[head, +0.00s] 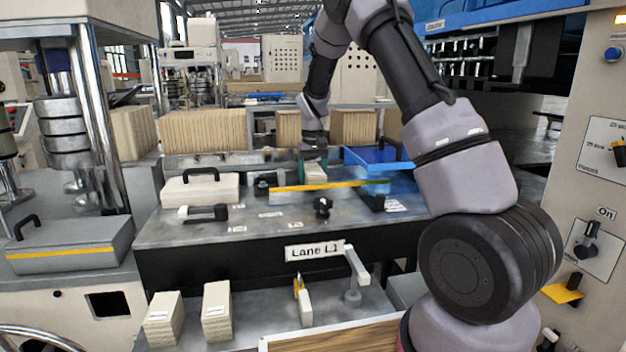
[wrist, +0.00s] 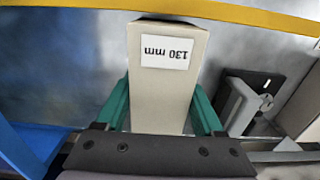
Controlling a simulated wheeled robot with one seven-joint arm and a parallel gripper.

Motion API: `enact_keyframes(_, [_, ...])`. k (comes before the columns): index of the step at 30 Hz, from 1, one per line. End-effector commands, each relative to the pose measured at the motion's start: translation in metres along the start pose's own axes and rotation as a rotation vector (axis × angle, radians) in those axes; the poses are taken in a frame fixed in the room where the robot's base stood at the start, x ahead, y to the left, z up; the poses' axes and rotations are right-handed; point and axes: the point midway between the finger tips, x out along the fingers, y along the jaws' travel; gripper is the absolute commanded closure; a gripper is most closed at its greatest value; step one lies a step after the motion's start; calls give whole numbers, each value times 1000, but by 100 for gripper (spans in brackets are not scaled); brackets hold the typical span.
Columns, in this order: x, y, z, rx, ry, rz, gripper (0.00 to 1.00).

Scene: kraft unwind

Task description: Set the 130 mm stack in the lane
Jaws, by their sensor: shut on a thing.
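My gripper (head: 313,160) is shut on a beige stack (wrist: 168,90) whose white label reads 130 mm, upside down in the wrist view. The green fingers (wrist: 162,108) clasp it on two sides. In the head view the held stack (head: 315,172) is small and partly hidden, just behind the yellow bar (head: 328,186) on the grey worktop (head: 250,227). The yellow bar also crosses the top of the wrist view (wrist: 230,14). I cannot tell whether the stack touches the worktop. A sign reading Lane L1 (head: 315,251) is on the worktop's front.
A blue tray (head: 378,158) stands right of my gripper. A beige block with a black handle (head: 200,188) and a dark clamp (head: 265,184) lie left. Two more beige stacks (head: 163,318) (head: 217,310) stand on the lower front shelf. A black knob (head: 322,207) rises before the bar.

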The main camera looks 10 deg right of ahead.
Motion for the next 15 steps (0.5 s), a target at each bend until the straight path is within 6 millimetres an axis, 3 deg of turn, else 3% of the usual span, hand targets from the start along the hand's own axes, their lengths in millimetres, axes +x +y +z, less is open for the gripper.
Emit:
enact_keyframes(10, [0,0,0,0,1,0,96])
enact_keyframes(11, [0,0,0,0,1,0,19])
enact_keyframes(12, [0,0,0,0,1,0,4])
enact_keyframes(15, [0,0,0,-1,1,0,0])
